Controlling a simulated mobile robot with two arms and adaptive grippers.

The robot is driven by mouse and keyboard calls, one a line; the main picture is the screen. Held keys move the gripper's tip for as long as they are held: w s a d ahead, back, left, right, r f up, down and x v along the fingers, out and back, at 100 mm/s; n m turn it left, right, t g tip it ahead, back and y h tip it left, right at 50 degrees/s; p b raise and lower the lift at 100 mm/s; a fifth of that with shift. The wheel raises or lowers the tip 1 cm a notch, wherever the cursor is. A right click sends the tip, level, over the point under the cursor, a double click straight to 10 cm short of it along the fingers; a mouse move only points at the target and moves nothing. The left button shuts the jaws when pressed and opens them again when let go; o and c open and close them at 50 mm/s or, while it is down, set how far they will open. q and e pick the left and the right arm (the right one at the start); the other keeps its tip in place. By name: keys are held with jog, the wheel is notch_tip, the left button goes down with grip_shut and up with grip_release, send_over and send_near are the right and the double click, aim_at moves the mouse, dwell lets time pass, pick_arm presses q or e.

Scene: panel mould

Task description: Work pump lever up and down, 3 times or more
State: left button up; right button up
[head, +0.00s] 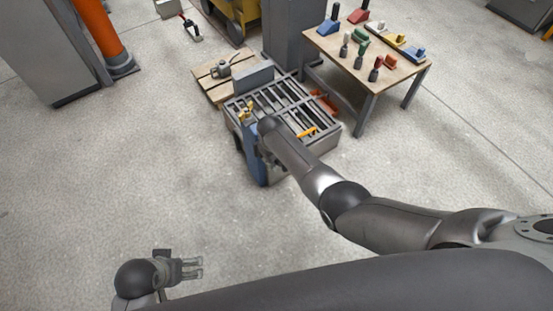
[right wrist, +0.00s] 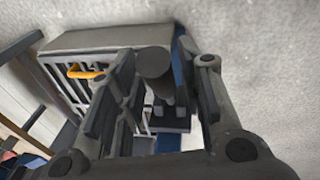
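The pump (head: 256,155) is a blue upright unit on the near side of a grey slatted mould bench (head: 290,100). Its lever seems to be the dark round-ended bar (right wrist: 155,64) in the right wrist view. My right gripper (right wrist: 158,58) has its fingers on both sides of this bar, with slim gaps visible, so it looks open around it. In the head view my right wrist hides most of the lever and the right gripper (head: 262,150). My left gripper (head: 202,267) is low at the left, empty, its two fingers apart, far from the pump.
A wooden table (head: 350,60) with coloured blocks and tools stands behind right. A pallet (head: 222,80) with a small device lies behind the bench. An orange post (head: 98,30) and grey cabinet (head: 45,50) are at far left. The floor in front is clear.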

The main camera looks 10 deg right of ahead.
jog(key=shift+r, duration=0.1)
dwell(0.3)
notch_tip(320, 180, up, 12)
jog(key=s+a, duration=0.1)
jog(key=s, duration=0.1)
jog(key=shift+a+f, duration=0.15)
jog(key=shift+f, duration=0.1)
dwell(0.8)
